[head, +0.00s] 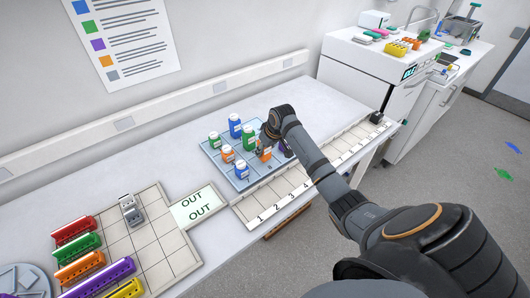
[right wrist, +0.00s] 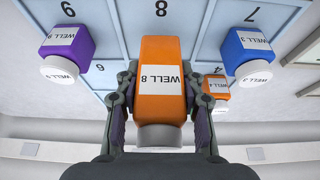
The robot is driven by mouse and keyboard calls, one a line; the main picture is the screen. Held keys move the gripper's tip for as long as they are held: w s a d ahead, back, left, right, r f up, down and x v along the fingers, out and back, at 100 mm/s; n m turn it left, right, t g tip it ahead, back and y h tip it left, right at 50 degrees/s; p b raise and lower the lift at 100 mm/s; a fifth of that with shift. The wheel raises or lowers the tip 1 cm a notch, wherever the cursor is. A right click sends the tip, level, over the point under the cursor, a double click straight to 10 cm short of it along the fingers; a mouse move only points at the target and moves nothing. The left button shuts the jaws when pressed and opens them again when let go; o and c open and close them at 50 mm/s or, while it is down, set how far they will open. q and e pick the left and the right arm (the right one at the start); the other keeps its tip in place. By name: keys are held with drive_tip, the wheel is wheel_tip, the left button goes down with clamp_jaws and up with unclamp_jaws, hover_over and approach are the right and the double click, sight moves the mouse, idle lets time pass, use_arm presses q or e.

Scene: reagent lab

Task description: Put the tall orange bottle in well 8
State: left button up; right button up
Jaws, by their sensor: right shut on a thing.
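The tall orange bottle (right wrist: 162,65) has a grey cap and a label reading WELL 8. It is between the fingers of my right gripper (right wrist: 162,105), which is shut on it. In the head view the held bottle (head: 265,154) is partly hidden by my right gripper (head: 267,143) over the blue tray (head: 212,158). In the right wrist view the bottle lies just below the printed number 8 on the tray (right wrist: 205,20). I cannot tell whether its base touches the tray. My left gripper is not in view.
A purple bottle (right wrist: 68,45) and a blue bottle (right wrist: 247,50) flank the held bottle. A smaller orange bottle (right wrist: 215,86) is also close. Green bottles (head: 249,136) and other bottles stand on the tray. A numbered white strip (head: 270,200) runs along the tray's front, with an OUT sign (head: 193,207) to its left.

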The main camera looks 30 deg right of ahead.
drive_tip(key=shift+s+f, duration=0.1)
drive_tip(key=shift+f, duration=0.55)
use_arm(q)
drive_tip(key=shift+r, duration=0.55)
use_arm(e)
drive_tip(key=shift+f, duration=0.4)
drive_tip(key=shift+f, duration=0.15)
drive_tip(key=o, duration=1.2)
drive_tip(key=shift+c, duration=0.2)
drive_tip(key=shift+s+r, duration=0.1)
drive_tip(key=shift+r, duration=0.4)
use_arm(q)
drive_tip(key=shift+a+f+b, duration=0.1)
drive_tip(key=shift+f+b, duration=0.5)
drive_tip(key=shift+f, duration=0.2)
use_arm(e)
drive_tip(key=v, duration=1.1)
drive_tip(key=shift+r, duration=0.2)
